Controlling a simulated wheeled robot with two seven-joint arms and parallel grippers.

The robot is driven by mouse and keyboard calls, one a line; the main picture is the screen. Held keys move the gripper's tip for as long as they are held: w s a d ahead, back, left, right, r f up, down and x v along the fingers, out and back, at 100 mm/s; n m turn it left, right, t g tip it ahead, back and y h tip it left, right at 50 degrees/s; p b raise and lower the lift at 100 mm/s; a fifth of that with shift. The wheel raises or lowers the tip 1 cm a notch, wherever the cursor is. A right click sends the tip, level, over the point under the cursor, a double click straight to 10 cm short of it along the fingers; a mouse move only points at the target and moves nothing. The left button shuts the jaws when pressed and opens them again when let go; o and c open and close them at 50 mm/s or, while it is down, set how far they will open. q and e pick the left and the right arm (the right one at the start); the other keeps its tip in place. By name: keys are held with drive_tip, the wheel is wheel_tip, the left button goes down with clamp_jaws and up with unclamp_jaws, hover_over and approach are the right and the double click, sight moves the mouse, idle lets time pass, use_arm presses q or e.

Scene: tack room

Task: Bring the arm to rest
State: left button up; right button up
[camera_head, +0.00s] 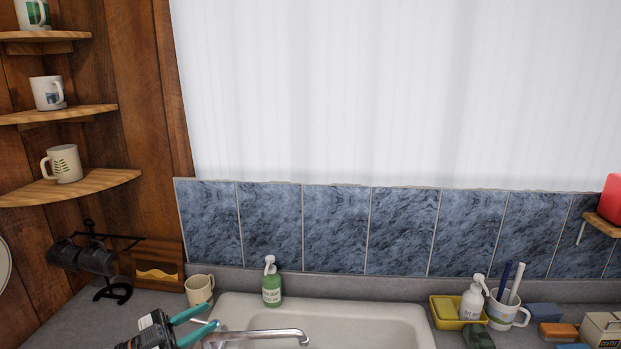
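My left gripper (213,315) comes in at the bottom left of the head view. It has a black body and two teal fingers, which point right and stand apart with nothing seen held between them. It is over the left end of the sink, left of the metal tap (265,334). A cream mug (199,290) stands just behind the fingers. My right gripper is not in view.
A green soap bottle (271,285) stands behind the sink (340,311). At right are a yellow tray (441,322) with a white pump bottle (472,300), a brush mug (505,313) and several blocks. A dark mug rack (112,292) and corner shelves (70,187) stand at left.

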use_arm(q)
drive_tip(key=s+f+n+t+y, duration=0.3)
drive_tip(key=s+f+n+y, duration=0.7)
drive_tip(key=f+n+y, duration=0.65)
drive_tip(key=s+f+m+g+y, duration=0.2)
drive_tip(key=s+g, duration=0.7)
drive_tip(key=s, duration=1.3)
wheel_tip(320, 180, down, 41)
drive_tip(key=s+g+b, duration=0.1)
drive_tip(key=g+b, duration=0.1)
drive_tip(key=b, duration=1.1)
drive_tip(key=s+a+f+b, duration=0.1)
drive_tip(key=s+f+b, duration=0.3)
drive_tip(key=s+f, duration=0.4)
drive_tip(key=s+a+f+b, duration=0.1)
drive_tip(key=s+f+b, duration=0.4)
drive_tip(key=f, duration=1)
drive_tip(key=s, duration=0.3)
drive_tip(key=shift+g, duration=0.4)
drive_tip(key=shift+m+y, duration=0.25)
